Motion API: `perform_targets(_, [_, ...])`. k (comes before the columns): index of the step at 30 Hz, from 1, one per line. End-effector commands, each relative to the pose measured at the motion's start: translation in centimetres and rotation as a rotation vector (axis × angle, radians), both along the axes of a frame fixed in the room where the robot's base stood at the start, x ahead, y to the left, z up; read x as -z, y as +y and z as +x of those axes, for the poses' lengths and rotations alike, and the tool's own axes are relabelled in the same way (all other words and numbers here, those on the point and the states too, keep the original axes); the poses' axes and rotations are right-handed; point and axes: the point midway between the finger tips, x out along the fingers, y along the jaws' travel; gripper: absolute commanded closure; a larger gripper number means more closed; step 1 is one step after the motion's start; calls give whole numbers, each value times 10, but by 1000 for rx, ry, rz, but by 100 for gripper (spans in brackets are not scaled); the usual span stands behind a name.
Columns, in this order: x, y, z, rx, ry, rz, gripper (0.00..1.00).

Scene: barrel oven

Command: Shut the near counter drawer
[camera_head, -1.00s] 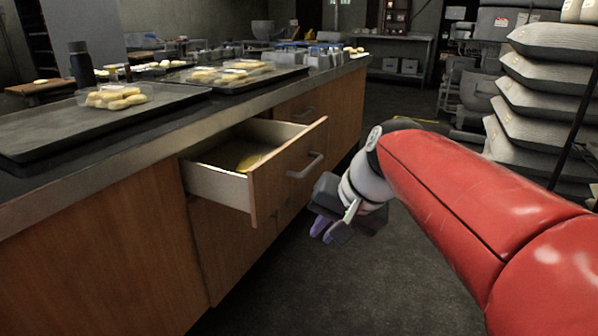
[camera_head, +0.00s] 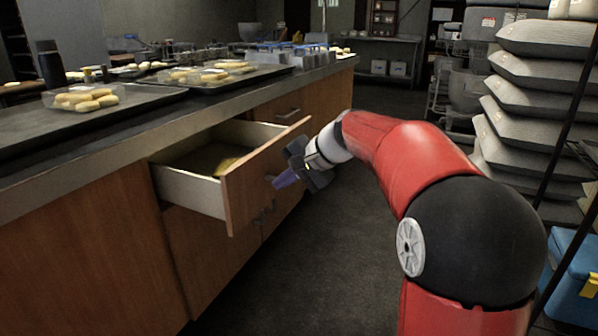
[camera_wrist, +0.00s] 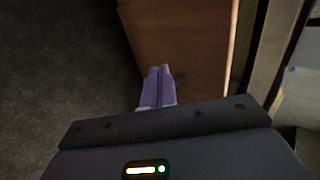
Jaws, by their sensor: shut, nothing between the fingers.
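The near counter drawer (camera_head: 238,187) stands pulled out from the wooden counter, with a pale inside and something yellowish on its floor. Its wooden front also fills the upper middle of the wrist view (camera_wrist: 190,45). My gripper (camera_head: 275,182) is at the outer face of the drawer front, near its middle. Its purple fingers (camera_wrist: 158,85) are together and empty, pointing at the drawer front; they look at or very close to it, but I cannot tell whether they touch. The drawer's handle is mostly hidden behind my gripper.
The counter top holds dark trays (camera_head: 85,120) with bread (camera_head: 85,98) and a dark bottle (camera_head: 48,62). Another closed drawer (camera_head: 285,108) lies beyond. Stacked sacks (camera_head: 530,85) and a blue bin (camera_head: 572,265) stand at the right. The floor (camera_head: 310,270) between is clear.

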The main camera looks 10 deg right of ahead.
Motion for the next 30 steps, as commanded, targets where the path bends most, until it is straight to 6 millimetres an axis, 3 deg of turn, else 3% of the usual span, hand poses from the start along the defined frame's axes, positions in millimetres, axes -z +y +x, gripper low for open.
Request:
perform_targets(2, [10,11,7,-3,2,0,100])
perform_targets(9, [7,35,25,-1,-1,0,100])
perform_targets(25, [6,40,29,-1,-1,0,100])
perform_targets(30, [5,50,36,-1,1,0,100])
